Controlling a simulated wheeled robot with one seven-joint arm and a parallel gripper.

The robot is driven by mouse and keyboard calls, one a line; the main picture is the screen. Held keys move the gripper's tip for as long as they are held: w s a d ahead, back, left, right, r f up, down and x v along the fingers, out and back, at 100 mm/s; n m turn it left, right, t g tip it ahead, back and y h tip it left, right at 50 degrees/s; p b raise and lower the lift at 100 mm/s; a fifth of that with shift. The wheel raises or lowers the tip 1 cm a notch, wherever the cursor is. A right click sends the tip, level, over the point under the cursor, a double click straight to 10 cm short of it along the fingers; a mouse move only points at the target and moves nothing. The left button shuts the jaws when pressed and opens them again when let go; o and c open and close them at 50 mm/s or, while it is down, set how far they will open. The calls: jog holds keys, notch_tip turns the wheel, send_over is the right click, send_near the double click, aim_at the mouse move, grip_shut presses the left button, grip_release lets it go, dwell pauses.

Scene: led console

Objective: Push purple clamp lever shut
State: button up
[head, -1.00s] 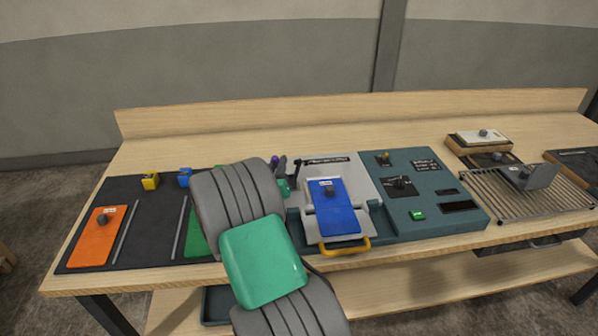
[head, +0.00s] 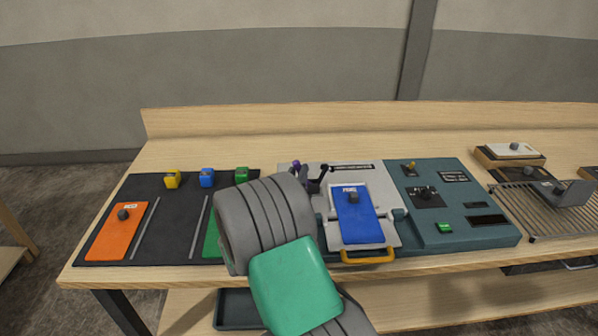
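The purple-tipped clamp lever (head: 296,164) stands at the back left of the grey console (head: 378,178), just above my arm in the head view. Its purple knob shows, but its lower part is partly hidden. A dark lever with a black knob (head: 324,168) stands close to its right. My grey and green arm covers the console's left side. Dark parts beside the levers may belong to my gripper, but I cannot make out its fingers. I cannot tell whether it touches the purple lever.
A blue plate (head: 357,216) with a knob lies on the console, with a yellow handle (head: 367,257) at its front. A teal control panel (head: 440,236) is to the right. A dark mat (head: 168,220) with an orange plate (head: 115,232) lies left. Yellow, blue and green blocks stand along its back.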

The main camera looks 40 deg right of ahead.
jog(key=b+v, duration=0.1)
jog(key=v, duration=0.4)
jog(key=shift+a+f, duration=0.1)
jog(key=shift+s+a, duration=0.2)
jog(key=shift+a, duration=0.05)
jog(key=shift+c, duration=0.2)
